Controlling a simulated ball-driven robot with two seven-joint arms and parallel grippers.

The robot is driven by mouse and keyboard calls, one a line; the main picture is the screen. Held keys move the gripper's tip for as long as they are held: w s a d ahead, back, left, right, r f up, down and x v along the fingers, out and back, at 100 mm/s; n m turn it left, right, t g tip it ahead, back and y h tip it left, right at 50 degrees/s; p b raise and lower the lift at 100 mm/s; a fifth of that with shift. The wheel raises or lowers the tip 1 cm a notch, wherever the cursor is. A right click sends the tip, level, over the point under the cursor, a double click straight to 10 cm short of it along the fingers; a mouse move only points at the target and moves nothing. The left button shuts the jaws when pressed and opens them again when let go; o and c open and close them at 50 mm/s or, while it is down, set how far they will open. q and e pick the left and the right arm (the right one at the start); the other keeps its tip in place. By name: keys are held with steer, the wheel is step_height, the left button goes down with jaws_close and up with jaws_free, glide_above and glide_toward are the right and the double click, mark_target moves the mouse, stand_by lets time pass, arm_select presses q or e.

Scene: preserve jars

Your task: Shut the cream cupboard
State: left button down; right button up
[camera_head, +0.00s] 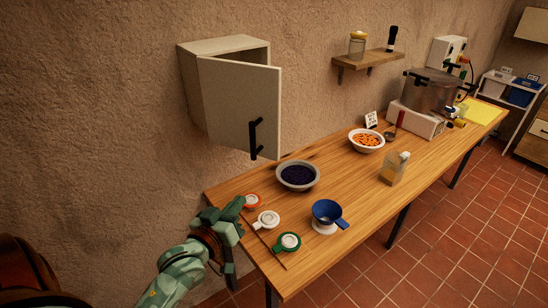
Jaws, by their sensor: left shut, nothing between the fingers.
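The cream cupboard (222,45) hangs on the wall at upper left. Its door (238,95) stands ajar: its left edge is at the cupboard's front and its right edge is swung out, leaving a gap along the top. A black upright handle (254,138) sits low near the door's right edge. The cupboard's inside is mostly hidden behind the door. My left gripper (239,204) is shut and empty, below the cupboard by the table's left end, apart from the door. My right gripper is not in view.
On the wooden table (330,187) are jar lids (267,219), a bowl of dark berries (298,175), a blue funnel (327,213), a bottle (395,168) and an orange-filled bowl (367,140). A shelf (367,62) with a jar is on the wall to the right. A large pot (430,92) stands farther back.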

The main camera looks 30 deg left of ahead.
arm_select(q)
step_height(320, 180, up, 5)
steer(key=d+m, duration=0.1)
steer(key=m, duration=0.1)
steer(key=m+p, duration=0.2)
glide_toward(274, 152)
steer(key=w, duration=0.6)
steer(key=shift+a+f, duration=0.1)
steer(key=shift+a, duration=0.25)
steer(key=shift+w, duration=0.45)
